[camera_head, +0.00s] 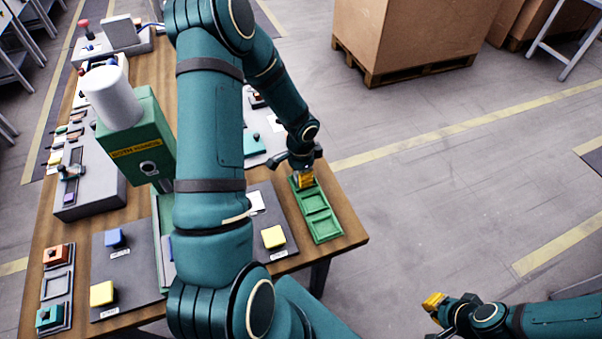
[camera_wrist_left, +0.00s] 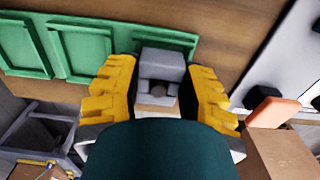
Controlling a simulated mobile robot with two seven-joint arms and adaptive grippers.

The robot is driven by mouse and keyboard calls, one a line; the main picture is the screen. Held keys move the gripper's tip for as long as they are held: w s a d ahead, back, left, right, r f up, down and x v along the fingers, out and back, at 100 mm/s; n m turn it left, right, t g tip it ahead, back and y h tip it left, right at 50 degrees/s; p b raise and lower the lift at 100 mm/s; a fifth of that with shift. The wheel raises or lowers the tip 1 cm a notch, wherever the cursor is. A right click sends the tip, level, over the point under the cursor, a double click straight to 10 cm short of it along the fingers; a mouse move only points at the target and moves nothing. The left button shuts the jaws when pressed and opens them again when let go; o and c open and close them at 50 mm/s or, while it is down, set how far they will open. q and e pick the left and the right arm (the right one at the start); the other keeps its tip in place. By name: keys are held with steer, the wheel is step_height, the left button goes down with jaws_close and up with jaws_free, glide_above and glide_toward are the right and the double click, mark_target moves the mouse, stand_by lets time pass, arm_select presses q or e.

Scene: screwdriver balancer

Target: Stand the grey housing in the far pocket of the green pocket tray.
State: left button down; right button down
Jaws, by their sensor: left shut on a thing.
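The green pocket tray (camera_head: 325,238) lies at the right end of the wooden table, its near and middle pockets empty. My left gripper (camera_head: 305,180) is over the tray's far end. In the left wrist view the grey housing (camera_wrist_left: 161,68) sits between the yellow fingers of my left gripper (camera_wrist_left: 160,88), which are shut on it. The housing is in front of the far part of the green tray (camera_wrist_left: 83,52); whether it touches the pocket floor cannot be told. In the head view the gripper hides the housing. My right gripper (camera_head: 434,301) hangs off the table at lower right; its finger gap is not clear.
A dark mat with a yellow block (camera_head: 273,237) lies left of the tray. A green press with a white cylinder (camera_head: 112,98) stands further left. A tray with an orange part (camera_head: 56,254) is at the near left. A large carton (camera_head: 400,40) stands on the floor beyond.

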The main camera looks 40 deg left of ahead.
arm_select(q)
steer(key=shift+f+b, duration=0.3)
steer(key=shift+f, duration=0.1)
steer(key=c, duration=0.5)
jaws_free()
steer(key=shift+r, duration=0.1)
step_height(320, 180, up, 12)
stand_by(0.8)
